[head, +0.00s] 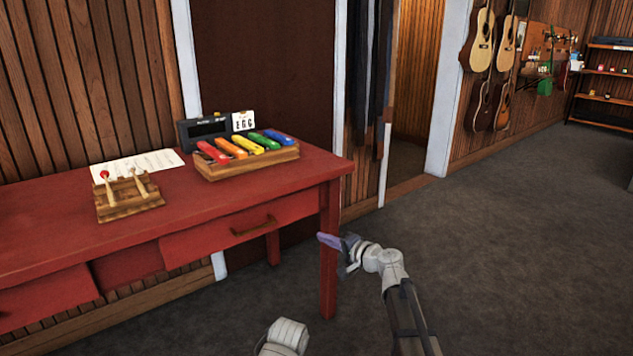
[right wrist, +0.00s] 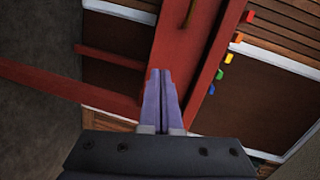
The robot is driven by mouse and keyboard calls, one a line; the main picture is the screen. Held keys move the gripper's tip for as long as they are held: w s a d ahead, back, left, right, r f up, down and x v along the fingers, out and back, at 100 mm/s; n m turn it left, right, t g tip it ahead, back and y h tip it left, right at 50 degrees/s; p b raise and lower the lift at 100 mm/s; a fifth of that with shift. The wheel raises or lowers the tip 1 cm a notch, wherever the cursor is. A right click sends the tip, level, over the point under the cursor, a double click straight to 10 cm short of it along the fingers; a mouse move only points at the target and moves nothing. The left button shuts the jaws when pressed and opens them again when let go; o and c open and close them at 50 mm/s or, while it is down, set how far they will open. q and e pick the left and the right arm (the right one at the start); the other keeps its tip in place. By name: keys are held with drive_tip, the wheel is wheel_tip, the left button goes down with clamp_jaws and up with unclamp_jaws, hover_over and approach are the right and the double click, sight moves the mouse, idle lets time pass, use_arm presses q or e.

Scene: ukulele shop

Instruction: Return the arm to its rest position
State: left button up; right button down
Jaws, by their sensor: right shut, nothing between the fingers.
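My right gripper (head: 328,241) is in front of the red table's right front leg in the head view, apart from everything on the tabletop. Its purple fingers (right wrist: 163,100) are together and empty in the right wrist view. A pale piece of my own arm (head: 285,337) shows at the bottom of the head view. My left gripper is not in view.
The red table (head: 215,202) holds a xylophone with coloured bars (head: 247,149), a wooden stand with mallets (head: 127,198), a sheet of music (head: 137,166) and a dark device (head: 203,130). Guitars (head: 480,40) hang on the far wall. The grey floor (head: 500,240) at right is clear.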

drive_tip(key=s+d+f+n+g+h, duration=0.1)
drive_tip(key=s+f+n+g+h, duration=0.2)
drive_tip(key=s+f, duration=0.5)
drive_tip(key=s+d+f+n+g+h, duration=0.1)
drive_tip(key=s+f+n+g, duration=0.25)
drive_tip(key=s+f, duration=0.45)
drive_tip(key=s+d+f+n+g+h, duration=0.2)
drive_tip(key=s+d+g+h, duration=0.45)
drive_tip(key=s, duration=0.85)
drive_tip(key=s+a+r+n+h+p, duration=0.25)
drive_tip(key=s+a, duration=0.25)
drive_tip(key=a, duration=0.3)
wheel_tip(320, 180, up, 37)
drive_tip(key=y+p, duration=0.1)
drive_tip(key=p, duration=3.6)
drive_tip(key=shift+s+r+n+t+p, duration=0.15)
drive_tip(key=shift+n+t+p, duration=0.15)
drive_tip(key=shift+t+p, duration=0.1)
drive_tip(key=shift+d, duration=0.1)
